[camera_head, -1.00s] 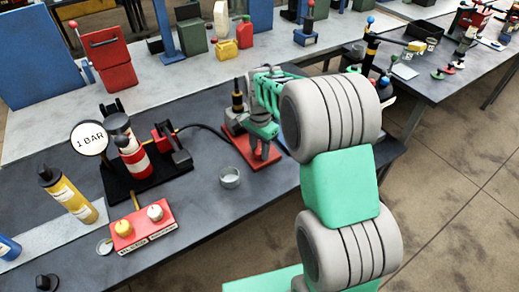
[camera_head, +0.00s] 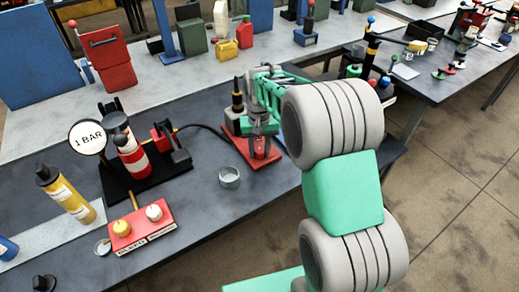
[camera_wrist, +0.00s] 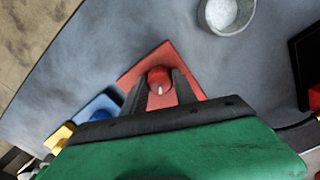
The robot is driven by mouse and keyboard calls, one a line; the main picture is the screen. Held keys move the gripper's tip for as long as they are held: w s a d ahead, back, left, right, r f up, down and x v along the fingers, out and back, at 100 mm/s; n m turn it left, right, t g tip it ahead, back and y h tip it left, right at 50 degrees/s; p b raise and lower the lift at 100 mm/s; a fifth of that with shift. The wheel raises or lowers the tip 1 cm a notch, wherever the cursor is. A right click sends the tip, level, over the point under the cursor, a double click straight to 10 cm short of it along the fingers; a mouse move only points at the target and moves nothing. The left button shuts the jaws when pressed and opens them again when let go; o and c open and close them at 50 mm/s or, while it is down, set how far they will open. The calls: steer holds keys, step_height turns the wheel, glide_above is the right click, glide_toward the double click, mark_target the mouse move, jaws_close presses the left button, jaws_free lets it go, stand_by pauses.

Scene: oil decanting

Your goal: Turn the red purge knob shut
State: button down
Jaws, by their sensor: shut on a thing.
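The red purge knob (camera_wrist: 159,78) is round with a pale mark on its near side. It stands on a red plate (camera_wrist: 186,56) on the grey bench. In the wrist view my gripper (camera_wrist: 160,84) has one dark finger on each side of the knob, shut on it. In the head view my gripper (camera_head: 262,142) reaches down over the red plate (camera_head: 262,162), and the knob is hidden there by the fingers and arm.
A small metal cup (camera_head: 229,177) stands left of the red plate, also in the wrist view (camera_wrist: 226,14). A black-based pump with a "1 BAR" sign (camera_head: 87,138) stands further left. A red box with two knobs (camera_head: 143,230) lies in front. Blue (camera_wrist: 98,106) and yellow (camera_wrist: 60,136) plates lie beside the red one.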

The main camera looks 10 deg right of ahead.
mark_target(259, 150)
steer(key=n, duration=0.7)
stand_by(0.5)
steer(key=c, duration=1)
jaws_free()
steer(key=shift+o, duration=0.2)
step_height(259, 150, up, 8)
steer(key=shift+f+b, duration=0.1)
steer(key=shift+b, duration=0.55)
